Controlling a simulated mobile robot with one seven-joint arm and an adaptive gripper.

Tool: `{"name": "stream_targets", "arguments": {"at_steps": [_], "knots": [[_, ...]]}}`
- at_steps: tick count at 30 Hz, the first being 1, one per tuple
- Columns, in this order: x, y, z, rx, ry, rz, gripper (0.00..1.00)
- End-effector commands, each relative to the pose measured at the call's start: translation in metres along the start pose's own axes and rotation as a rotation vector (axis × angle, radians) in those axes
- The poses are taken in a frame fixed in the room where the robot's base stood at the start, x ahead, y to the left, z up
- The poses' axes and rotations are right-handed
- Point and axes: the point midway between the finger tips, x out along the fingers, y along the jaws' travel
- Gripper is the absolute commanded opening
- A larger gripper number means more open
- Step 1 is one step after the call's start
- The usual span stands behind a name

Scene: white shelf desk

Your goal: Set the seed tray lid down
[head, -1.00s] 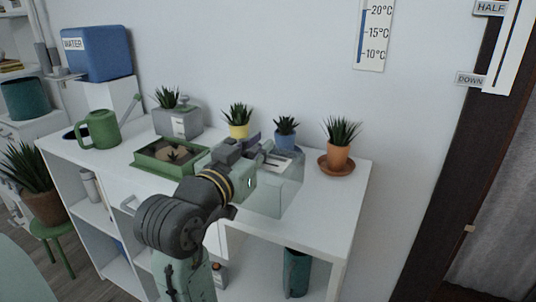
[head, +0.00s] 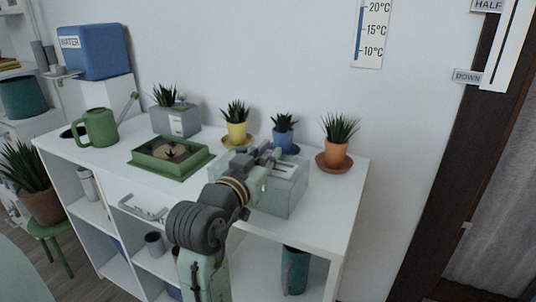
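The seed tray lid is a clear, see-through box-shaped cover (head: 292,192) at the front right of the white desk top. My gripper (head: 268,157) is at the top of the lid and appears shut on it; the arm partly hides the grip. The lid looks level, at or very close to the desk top; I cannot tell whether its lower rim touches. The green seed tray (head: 150,168) stands uncovered to the left, with soil and a small plant in it.
An orange potted plant on a saucer (head: 336,155) stands close right of the lid. Yellow (head: 237,133) and blue (head: 284,136) potted plants stand behind it. A grey planter (head: 176,122) and green watering can (head: 101,127) are at the left. The desk's front right corner is clear.

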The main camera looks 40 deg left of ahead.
Motion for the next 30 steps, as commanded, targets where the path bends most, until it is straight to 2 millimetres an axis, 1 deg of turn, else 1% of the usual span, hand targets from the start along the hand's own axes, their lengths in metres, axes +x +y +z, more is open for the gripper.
{"name": "stream_targets", "arguments": {"at_steps": [1, 9, 17, 20, 21, 23, 26, 30], "knots": [[0.0, 0.0, 0.0, 0.0, 0.0, 0.0, 0.15], [0.0, 0.0, 0.0, 0.0, -0.001, 0.0, 0.33], [0.0, 0.0, 0.0, 0.0, 0.0, 0.0, 0.33], [0.0, -0.001, -0.006, 0.001, 0.0, -0.001, 0.33], [-0.005, -0.001, -0.003, 0.0, 0.0, -0.002, 0.33], [-0.013, -0.001, -0.003, 0.0, 0.001, -0.003, 0.33], [-0.032, -0.001, -0.002, 0.001, 0.002, -0.004, 0.33], [-0.064, -0.001, -0.002, 0.0, 0.001, -0.004, 0.33]]}}
